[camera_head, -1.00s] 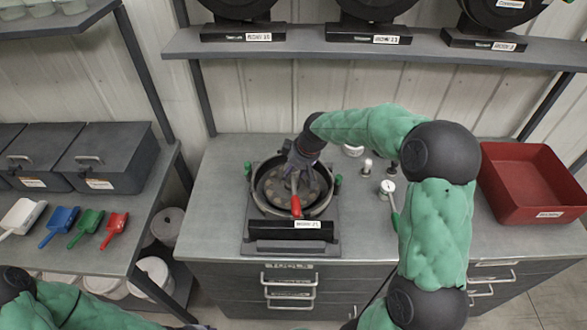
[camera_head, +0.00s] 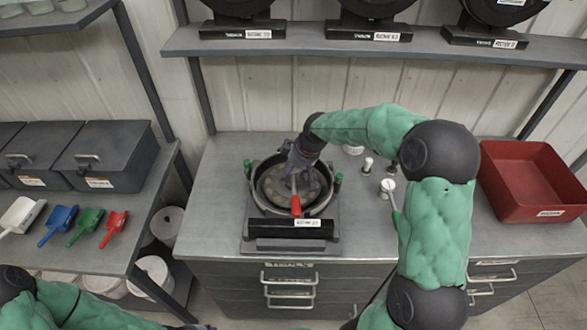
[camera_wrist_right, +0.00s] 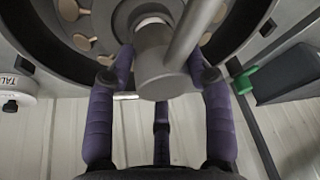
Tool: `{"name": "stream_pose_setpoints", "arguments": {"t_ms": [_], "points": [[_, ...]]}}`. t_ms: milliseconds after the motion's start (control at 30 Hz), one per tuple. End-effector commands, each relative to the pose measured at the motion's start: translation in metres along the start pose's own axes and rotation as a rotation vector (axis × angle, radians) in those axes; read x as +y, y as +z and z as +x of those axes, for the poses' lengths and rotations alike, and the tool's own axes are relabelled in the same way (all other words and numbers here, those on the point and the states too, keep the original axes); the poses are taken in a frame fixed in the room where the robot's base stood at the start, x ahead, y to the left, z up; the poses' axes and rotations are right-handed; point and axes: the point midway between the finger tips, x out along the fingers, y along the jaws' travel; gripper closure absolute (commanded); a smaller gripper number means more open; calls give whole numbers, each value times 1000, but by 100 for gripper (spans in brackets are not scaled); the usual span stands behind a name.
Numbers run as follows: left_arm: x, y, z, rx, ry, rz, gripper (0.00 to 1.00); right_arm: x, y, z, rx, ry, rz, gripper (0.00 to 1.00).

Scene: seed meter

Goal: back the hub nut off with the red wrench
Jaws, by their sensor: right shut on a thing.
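The seed meter (camera_head: 257,207), a round dark housing with a holed plate, sits on the workbench. The red wrench's handle (camera_head: 296,207) reaches from the hub toward the front rim. My right gripper (camera_head: 296,165) comes down from behind over the hub and is shut on the wrench. In the right wrist view, the purple fingers (camera_wrist_right: 163,62) stand either side of the wrench's grey round head (camera_wrist_right: 153,72), with its grey bar running up and right. The hub nut is hidden beneath it. My left arm shows at the bottom left; its gripper is barely in view at the bottom edge.
A red bin (camera_head: 535,190) stands on the bench (camera_head: 225,165) at the right. A white-topped gauge (camera_head: 387,185) and small white-capped items (camera_head: 367,166) stand near my right arm. Coloured scoops (camera_head: 88,222) lie on the left shelf. The bench left of the meter is clear.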

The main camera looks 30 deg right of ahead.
Motion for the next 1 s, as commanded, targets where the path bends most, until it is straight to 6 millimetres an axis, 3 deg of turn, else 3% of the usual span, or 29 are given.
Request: {"name": "stream_pose_setpoints", "arguments": {"t_ms": [867,900,1000], "points": [[-1,0,3,0,0,0,60,1,1,3,3,2,0,100],[-1,0,3,0,0,0,60,1,1,3,3,2,0,43],[-1,0,3,0,0,0,60,1,1,3,3,2,0,21]]}}
